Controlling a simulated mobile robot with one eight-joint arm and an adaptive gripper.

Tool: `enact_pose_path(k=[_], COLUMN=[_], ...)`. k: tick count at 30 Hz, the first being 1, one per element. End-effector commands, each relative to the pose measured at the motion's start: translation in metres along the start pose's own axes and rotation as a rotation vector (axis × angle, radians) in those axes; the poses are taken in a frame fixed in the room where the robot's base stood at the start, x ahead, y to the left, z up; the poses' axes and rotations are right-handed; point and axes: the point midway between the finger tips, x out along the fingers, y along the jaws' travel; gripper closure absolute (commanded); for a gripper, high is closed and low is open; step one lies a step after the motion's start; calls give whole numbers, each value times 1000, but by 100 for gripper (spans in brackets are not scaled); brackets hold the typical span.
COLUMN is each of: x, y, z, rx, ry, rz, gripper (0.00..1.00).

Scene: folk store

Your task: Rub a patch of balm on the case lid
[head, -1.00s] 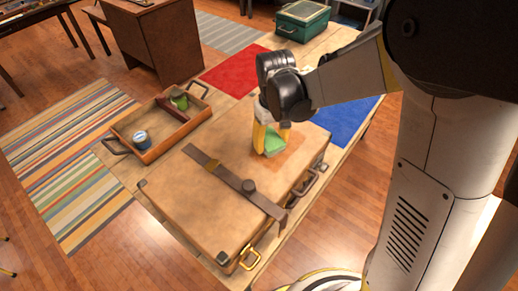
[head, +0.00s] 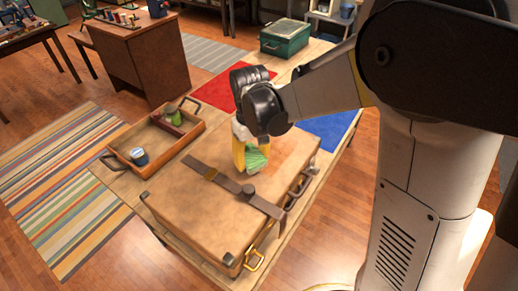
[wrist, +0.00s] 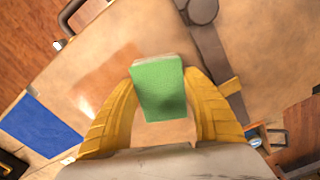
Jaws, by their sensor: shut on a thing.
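The tan case (head: 205,215) lies flat on the wooden table, its lid facing up, with a brown strap (head: 225,182) across it. My gripper (head: 252,157) is over the far part of the lid, with yellow fingers shut on a green pad (head: 257,159). In the wrist view the green pad (wrist: 158,88) sits between the two yellow fingers, low over the lid; I cannot tell for sure whether it touches. A darker, orange-brown patch (wrist: 108,80) shows on the lid beside the pad. The head view shows this patch (head: 290,147) right of my gripper.
A wooden tray (head: 146,170) left of the case holds a blue-and-white tin (head: 139,156), a green item (head: 170,110) and a dark red-brown bar. A green box (head: 285,38) stands at the table's far end. Red and blue mats lie between. Metal handles stick out from the case's right side.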

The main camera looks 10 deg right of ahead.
Motion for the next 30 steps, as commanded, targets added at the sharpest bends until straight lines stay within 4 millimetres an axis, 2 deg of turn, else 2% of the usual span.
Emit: enact_pose_path(k=[1,16,30], x=[-8,-51,-55], y=[0,3,3], z=[-1,-7,-8], rx=[0,4,4], ry=[0,0,0], rz=[0,0,0], gripper=[85,85,85])
